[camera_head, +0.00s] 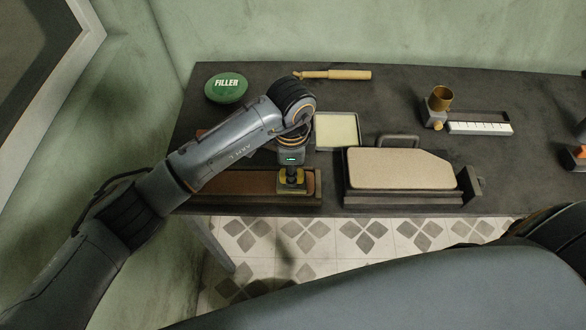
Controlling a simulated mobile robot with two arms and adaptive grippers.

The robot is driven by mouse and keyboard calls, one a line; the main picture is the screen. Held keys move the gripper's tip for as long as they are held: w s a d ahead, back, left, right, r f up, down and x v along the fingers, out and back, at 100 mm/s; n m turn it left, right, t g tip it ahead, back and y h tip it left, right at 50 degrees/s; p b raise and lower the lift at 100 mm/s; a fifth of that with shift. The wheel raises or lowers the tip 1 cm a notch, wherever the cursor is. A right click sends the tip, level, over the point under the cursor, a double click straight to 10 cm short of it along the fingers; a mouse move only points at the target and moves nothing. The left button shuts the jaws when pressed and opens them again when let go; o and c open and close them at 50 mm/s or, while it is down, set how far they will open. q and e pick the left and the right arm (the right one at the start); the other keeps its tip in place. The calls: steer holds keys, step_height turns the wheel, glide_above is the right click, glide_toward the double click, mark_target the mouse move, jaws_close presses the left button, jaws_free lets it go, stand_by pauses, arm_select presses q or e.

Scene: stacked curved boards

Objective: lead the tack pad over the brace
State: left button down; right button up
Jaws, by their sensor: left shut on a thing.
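My left gripper (291,172) points down at the near left of the table. It is shut on a small yellow and dark block, which I take to be the tack pad (290,187). The pad is over the right part of a long brown board in a dark holder, likely the brace (235,187). Whether the pad touches the board I cannot tell. My left arm hides part of the board's far side. My right gripper is not clearly seen.
On the dark table (390,100) are a green FILLER tin (227,87), a wooden-handled tool (345,75), a pale square tray (337,130), a beige board in a dark holder (400,168), a brass-topped device (438,100) and a white scale strip (480,128).

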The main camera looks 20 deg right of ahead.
mark_target(278, 180)
arm_select(q)
steer(key=shift+a, duration=0.1)
steer(key=shift+w+a+f+p, duration=0.15)
steer(key=shift+w+a, duration=0.15)
steer(key=shift+a, duration=0.45)
steer(key=shift+w+a+r+p, duration=0.15)
steer(key=shift+w+a, duration=0.1)
steer(key=shift+a, duration=0.45)
steer(key=shift+f, duration=0.1)
steer(key=shift+w+a+p, duration=0.2)
steer(key=shift+w+a, duration=0.1)
steer(key=shift+a, duration=0.45)
steer(key=shift+w+a+p, duration=0.15)
steer(key=shift+w+a, duration=0.1)
steer(key=shift+a, duration=0.55)
steer(key=shift+w+a, duration=0.3)
steer(key=shift+a, duration=0.45)
steer(key=shift+w+a, duration=0.25)
steer(key=shift+a, duration=0.5)
